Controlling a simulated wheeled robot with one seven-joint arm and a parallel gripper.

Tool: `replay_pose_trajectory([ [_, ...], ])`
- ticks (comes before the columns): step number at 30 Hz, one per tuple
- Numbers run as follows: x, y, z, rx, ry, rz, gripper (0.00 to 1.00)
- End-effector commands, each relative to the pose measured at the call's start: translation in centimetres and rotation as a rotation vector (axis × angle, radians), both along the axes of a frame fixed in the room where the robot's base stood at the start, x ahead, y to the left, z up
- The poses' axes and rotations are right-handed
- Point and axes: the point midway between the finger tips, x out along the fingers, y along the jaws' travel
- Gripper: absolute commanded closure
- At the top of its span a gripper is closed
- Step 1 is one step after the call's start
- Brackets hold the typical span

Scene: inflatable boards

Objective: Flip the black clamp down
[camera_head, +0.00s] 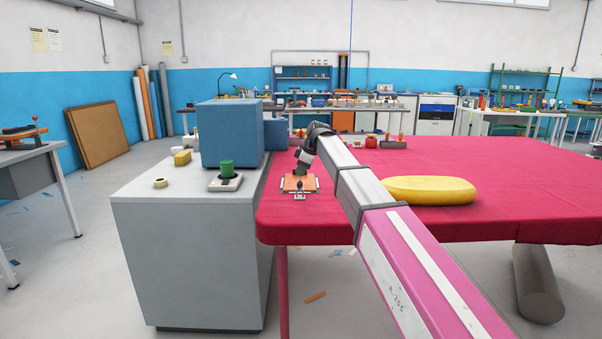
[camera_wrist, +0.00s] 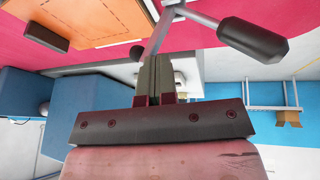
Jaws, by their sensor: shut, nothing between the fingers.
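The clamp is a metal toggle with a fat black grip (camera_wrist: 253,38) at upper right in the wrist view. A grey metal lever runs from the grip to the bracket by my fingers. In the head view the clamp (camera_head: 299,195) is small at the near edge of the orange board (camera_head: 290,184), on the red table. The orange board (camera_wrist: 100,18) fills the upper left of the wrist view. My gripper (camera_wrist: 155,62) is shut and empty, its fingertips close to the lever; I cannot tell whether they touch. In the head view my gripper (camera_head: 299,177) is just above the board.
A yellow inflated oval (camera_head: 429,190) lies right of my arm on the red table (camera_head: 530,175). Space above the board is otherwise clear.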

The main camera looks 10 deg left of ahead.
Motion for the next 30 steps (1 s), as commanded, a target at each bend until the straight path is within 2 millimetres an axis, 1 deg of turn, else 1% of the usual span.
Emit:
replay_pose_trajectory([
  [11,2.1,0.5,-0.4,0.001,-0.006,0.001,1.0],
  [13,2.7,0.7,-0.5,-0.008,0.034,0.001,1.0],
  [18,3.5,0.9,-0.9,-0.034,0.138,0.001,1.0],
  [20,3.6,0.9,-1.1,-0.033,0.133,0.001,1.0],
  [30,5.3,1.3,-2.4,-0.032,0.131,0.001,1.0],
])
